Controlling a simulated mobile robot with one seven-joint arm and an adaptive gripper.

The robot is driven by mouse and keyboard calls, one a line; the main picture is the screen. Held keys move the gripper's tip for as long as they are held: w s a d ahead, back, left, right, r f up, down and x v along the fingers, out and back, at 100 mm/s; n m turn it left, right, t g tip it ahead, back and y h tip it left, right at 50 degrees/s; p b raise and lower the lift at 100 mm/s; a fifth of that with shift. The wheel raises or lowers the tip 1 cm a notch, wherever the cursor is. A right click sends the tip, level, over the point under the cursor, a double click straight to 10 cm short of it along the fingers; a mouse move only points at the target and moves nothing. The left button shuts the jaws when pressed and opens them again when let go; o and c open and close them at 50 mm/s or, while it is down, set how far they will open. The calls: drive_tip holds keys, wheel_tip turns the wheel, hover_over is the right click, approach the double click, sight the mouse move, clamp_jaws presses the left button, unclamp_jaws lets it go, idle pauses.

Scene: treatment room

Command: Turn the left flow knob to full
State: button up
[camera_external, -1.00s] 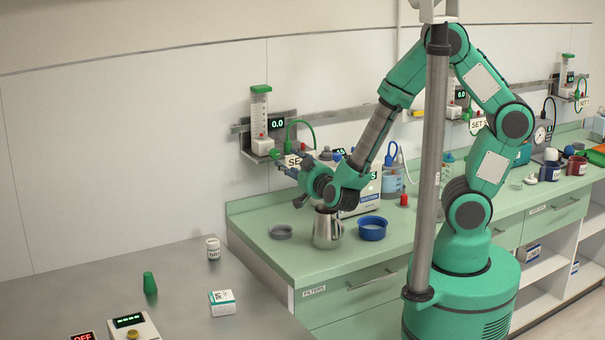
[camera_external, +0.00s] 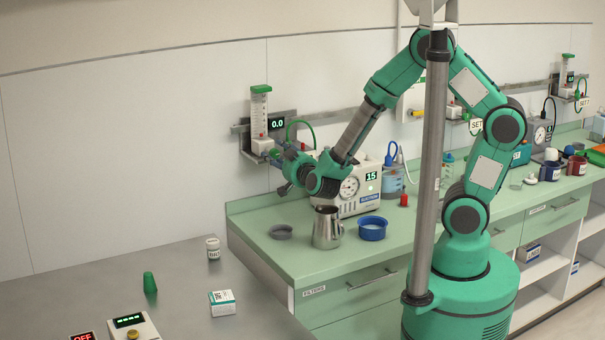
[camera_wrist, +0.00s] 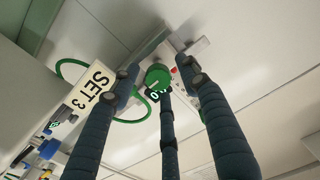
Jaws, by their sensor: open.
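The left flowmeter (camera_external: 260,115) is a clear graduated tube with a green top and a white base, mounted on the wall rail. Its display (camera_external: 277,124) reads 0.0. In the wrist view a round green knob (camera_wrist: 158,77) with a pale mark faces me, and part of a display shows just below it. My gripper (camera_external: 279,160) is at the flowmeter's base in the external view. It also shows in the wrist view (camera_wrist: 160,73), its dark fingers open and spread around the knob's outline. I cannot tell whether they touch it.
A SET 3 tag (camera_wrist: 90,92) and a looped green hose (camera_wrist: 72,66) are close to the fingers. Below the arm are a metal jug (camera_external: 326,230), a blue bowl (camera_external: 372,229) and a white device (camera_external: 360,190) reading 15. The wall left of the flowmeter is bare.

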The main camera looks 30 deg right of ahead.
drive_tip(key=c, duration=1.1)
drive_tip(key=shift+m+b, duration=0.5)
drive_tip(key=shift+b, duration=0.1)
clamp_jaws()
drive_tip(key=shift+r, duration=0.1)
drive_tip(key=o, duration=1.1)
unclamp_jaws()
drive_tip(key=s, duration=1.2)
